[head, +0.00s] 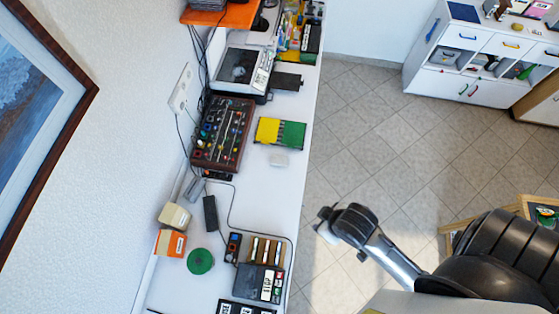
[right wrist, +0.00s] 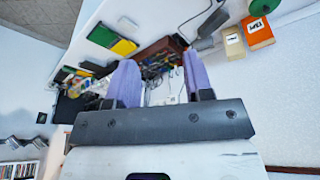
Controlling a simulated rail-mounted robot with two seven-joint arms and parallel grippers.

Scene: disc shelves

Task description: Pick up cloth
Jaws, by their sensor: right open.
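I cannot make out a clear cloth. The pad also shows in the right wrist view (right wrist: 112,40). My right gripper (right wrist: 160,84) has its two purple fingers apart, with nothing between them, and is away from the desk items. In the head view my right arm comes in from the right, beside the desk; its fingers are not clear there. My left gripper is not in view.
The long white desk (head: 288,195) holds a brown rack of colored parts (head: 222,133), an orange box (head: 171,243), a green round item (head: 200,261) and a black device (head: 260,283). A white cabinet (head: 480,45) stands far right. Tiled floor between is open.

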